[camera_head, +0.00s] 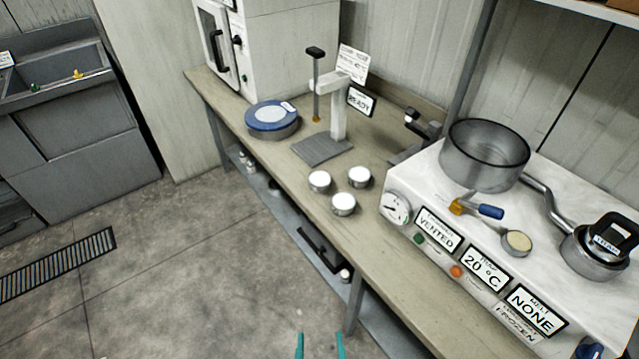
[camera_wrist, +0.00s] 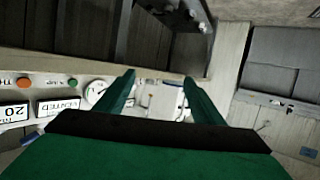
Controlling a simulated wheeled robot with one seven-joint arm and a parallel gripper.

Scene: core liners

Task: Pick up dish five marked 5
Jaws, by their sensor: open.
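Three small round dishes with white tops and metallic sides stand close together on the bench: a left one (camera_head: 319,181), a right one (camera_head: 359,176) and a front one (camera_head: 343,204). I cannot read a number on any of them, so I cannot tell which is dish five. My gripper (camera_head: 320,346) shows only its green fingertips at the bottom edge of the head view, over the floor and well short of the dishes. In the wrist view my gripper (camera_wrist: 159,80) has its fingers apart, with nothing seen held between them.
The wooden bench (camera_head: 385,265) carries a blue-topped round unit (camera_head: 272,118), a stand with a grey plate (camera_head: 322,149), and a white machine (camera_head: 445,205) bearing a large pot (camera_head: 485,152). A lower shelf (camera_head: 282,216) runs underneath. The floor (camera_head: 190,270) in front is clear.

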